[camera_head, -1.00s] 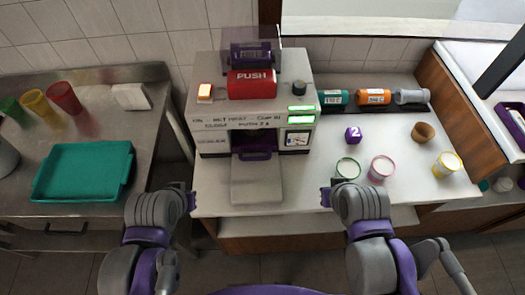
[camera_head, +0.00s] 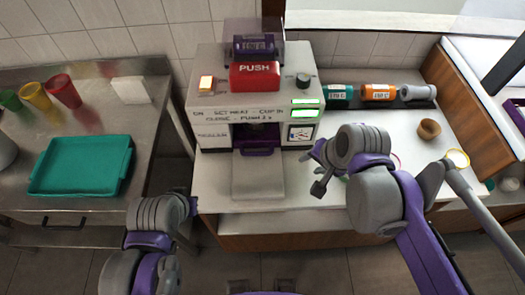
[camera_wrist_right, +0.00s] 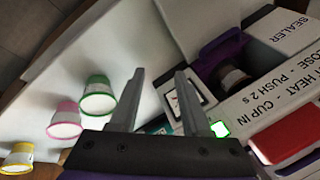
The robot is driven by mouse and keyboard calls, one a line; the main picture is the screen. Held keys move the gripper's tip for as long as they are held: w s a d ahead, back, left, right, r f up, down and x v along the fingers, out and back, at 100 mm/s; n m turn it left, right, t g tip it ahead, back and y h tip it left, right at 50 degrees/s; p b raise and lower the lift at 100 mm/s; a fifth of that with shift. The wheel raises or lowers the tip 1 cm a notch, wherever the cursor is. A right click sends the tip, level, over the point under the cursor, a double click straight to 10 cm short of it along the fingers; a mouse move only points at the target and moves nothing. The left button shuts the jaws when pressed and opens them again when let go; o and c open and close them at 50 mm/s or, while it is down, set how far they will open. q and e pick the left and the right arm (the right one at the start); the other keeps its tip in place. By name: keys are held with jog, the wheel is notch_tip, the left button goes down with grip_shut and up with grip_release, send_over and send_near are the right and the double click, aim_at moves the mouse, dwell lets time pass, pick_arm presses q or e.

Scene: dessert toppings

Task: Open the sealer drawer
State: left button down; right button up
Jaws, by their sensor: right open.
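The sealer (camera_head: 255,95) is a white machine with a red PUSH block (camera_head: 255,75) and a lit green display. Its purple drawer handle (camera_head: 258,151) shows low in the front opening; a pale flat slab (camera_head: 258,178) lies before it. In the right wrist view the sealer's purple frame (camera_wrist_right: 222,47) surrounds a dark round recess. My right gripper (camera_head: 316,170) is open and empty, right of the slab and apart from the handle; its two fingers (camera_wrist_right: 159,75) show spread. My left gripper (camera_head: 192,207) is low left of the counter; its jaws are unclear.
Green-rimmed (camera_wrist_right: 97,95), pink-rimmed (camera_wrist_right: 66,120) and yellow cups (camera_wrist_right: 18,157) stand on the counter; my right arm mostly hides them in the head view. Bottles (camera_head: 378,92) lie behind. A green tray (camera_head: 82,166) lies on the left table.

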aim_at(260, 153)
jog(key=w+a+r+m+g+y+b, duration=0.2)
jog(key=w+a+m+g+y, duration=0.1)
jog(key=w+a+m, duration=0.6)
pick_arm(q)
jog(key=f, duration=0.1)
jog(key=s+f, duration=0.1)
jog(key=f, duration=0.1)
jog(key=f+b, duration=0.1)
jog(key=f, duration=0.1)
jog(key=shift+s, duration=0.4)
pick_arm(e)
jog(key=shift+m, duration=0.4)
jog(key=x, duration=0.6)
jog(key=s+d+x, duration=0.1)
jog(key=x, duration=0.3)
jog(key=shift+s+d+f, duration=0.1)
jog(key=shift+d+f, duration=0.05)
jog(key=shift+f, duration=0.15)
grip_shut()
